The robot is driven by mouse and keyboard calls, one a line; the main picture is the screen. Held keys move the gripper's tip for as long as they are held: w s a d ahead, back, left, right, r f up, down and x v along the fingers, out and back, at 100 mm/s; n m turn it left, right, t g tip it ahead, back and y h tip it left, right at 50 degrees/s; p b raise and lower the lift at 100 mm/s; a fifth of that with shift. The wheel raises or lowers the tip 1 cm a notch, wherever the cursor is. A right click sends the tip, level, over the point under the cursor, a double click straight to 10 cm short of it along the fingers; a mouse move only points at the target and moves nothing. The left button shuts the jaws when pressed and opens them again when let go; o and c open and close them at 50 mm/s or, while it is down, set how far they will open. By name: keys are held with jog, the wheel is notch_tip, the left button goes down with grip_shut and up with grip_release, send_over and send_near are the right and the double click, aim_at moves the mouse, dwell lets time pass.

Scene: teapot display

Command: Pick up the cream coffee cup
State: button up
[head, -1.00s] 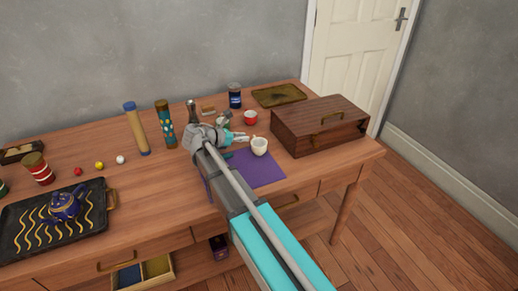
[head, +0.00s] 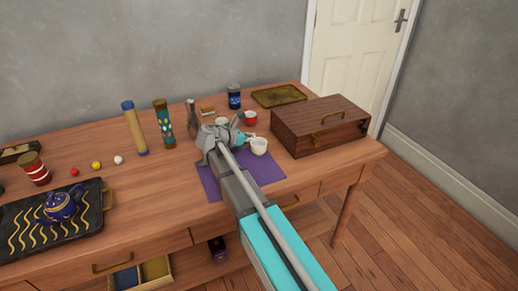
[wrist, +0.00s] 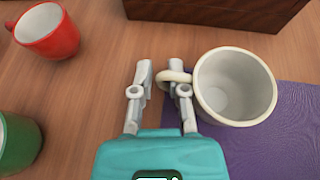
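The cream coffee cup (head: 259,147) stands upright near the right part of the purple mat, in front of the wooden box. In the wrist view the cup (wrist: 235,88) is at the right, with its handle pointing left towards my fingers. My gripper (wrist: 160,74) is open, its two fingers apart. The handle's loop reaches into the gap between them, and the right finger overlaps the handle. The left finger is clear of it. In the head view my gripper (head: 245,138) is just left of the cup, partly hidden by my arm.
A red cup (wrist: 47,30) and a green container (wrist: 18,145) stand left of my gripper. The wooden box (head: 318,125) is close behind and right of the cup. The purple mat (head: 210,182) has bare room at the front.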

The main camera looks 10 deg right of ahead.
grip_shut()
dwell(0.3)
jog(key=shift+r, duration=0.2)
notch_tip(320, 180, up, 3)
jog(key=p, duration=0.3)
jog(key=shift+f, duration=0.1)
jog(key=s+r+p, duration=0.9)
jog(key=s+p, duration=0.1)
jog(key=s, duration=0.4)
jog(key=shift+r, duration=0.4)
jog(key=shift+d, duration=0.1)
